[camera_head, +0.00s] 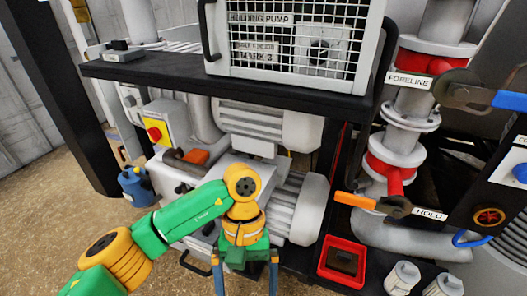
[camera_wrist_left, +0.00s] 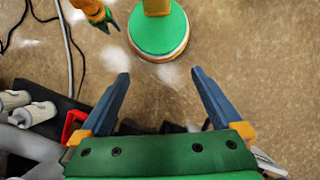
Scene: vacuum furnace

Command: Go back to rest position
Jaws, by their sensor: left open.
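My left arm comes in from the left in the head view. Its gripper (camera_head: 245,281) points down in front of the pump machinery, its blue fingers apart and cut off by the lower picture edge. In the left wrist view the left gripper (camera_wrist_left: 159,76) is open, with nothing between the fingers; beyond them is brown floor. What looks like my right gripper (camera_wrist_left: 106,22) shows small at the top left of the wrist view; its jaw state is unclear. The right arm is not in the head view.
A pump (camera_head: 302,207) stands just behind the left gripper. A black shelf (camera_head: 180,75) carries the caged holding pump (camera_head: 295,38). A red tray (camera_head: 342,262) and grey cylinders (camera_head: 403,277) are to the right. A blue container (camera_head: 136,187) stands left. Cables (camera_wrist_left: 68,40) cross the floor.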

